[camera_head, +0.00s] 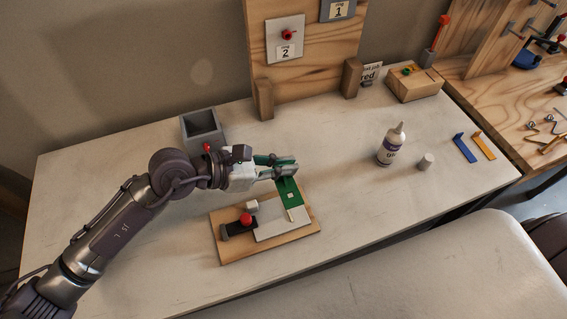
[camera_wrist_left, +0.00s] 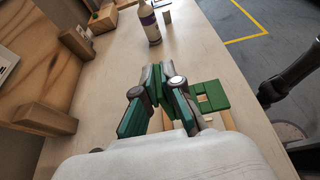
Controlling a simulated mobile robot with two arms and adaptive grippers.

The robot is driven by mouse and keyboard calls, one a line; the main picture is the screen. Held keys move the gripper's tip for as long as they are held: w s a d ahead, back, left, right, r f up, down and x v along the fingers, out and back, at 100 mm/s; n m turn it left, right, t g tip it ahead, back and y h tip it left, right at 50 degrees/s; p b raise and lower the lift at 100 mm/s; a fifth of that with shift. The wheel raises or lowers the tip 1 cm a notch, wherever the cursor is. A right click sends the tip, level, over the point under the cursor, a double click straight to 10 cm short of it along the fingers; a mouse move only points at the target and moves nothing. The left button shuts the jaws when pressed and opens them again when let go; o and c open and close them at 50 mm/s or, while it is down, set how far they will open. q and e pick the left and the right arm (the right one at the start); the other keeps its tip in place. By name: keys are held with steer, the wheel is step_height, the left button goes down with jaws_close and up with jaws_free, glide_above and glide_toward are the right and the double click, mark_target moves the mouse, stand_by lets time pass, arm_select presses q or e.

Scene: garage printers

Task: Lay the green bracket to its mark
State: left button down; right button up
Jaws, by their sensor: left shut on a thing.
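The green bracket (camera_head: 289,193) is an angled plate with a small square hole. My left gripper (camera_head: 287,170) is shut on its upper end and holds it at the right part of the wooden fixture board (camera_head: 233,252). The board carries a pale plate (camera_head: 272,231) and a red-knobbed clamp (camera_head: 245,220). The bracket's lower end is over or on the pale plate; I cannot tell if it touches. In the left wrist view the bracket's flat part (camera_wrist_left: 211,96) sticks out right of my left gripper (camera_wrist_left: 161,88). My right gripper is not in view. A mark cannot be made out.
A grey open bin (camera_head: 203,125) stands behind my left gripper. A wooden upright panel stands at the back.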

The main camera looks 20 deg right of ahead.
mark_target(283, 180)
arm_select(q)
steer(key=shift+f+b, duration=1.1)
steer(key=shift+f, duration=0.2)
step_height(283, 180, down, 2)
steer(key=shift+b, duration=0.9)
steer(key=shift+f+b, duration=1.4)
steer(key=shift+f, duration=0.3)
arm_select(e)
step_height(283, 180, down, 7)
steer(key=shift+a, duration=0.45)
arm_select(q)
steer(key=shift+f+b, duration=0.25)
steer(key=shift+b, duration=0.05)
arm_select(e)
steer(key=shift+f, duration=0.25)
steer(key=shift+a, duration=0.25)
arm_select(q)
steer(key=shift+f+b, duration=0.3)
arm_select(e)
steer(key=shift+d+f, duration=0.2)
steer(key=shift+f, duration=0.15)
arm_select(q)
steer(key=c, duration=1.2)
jaws_free()
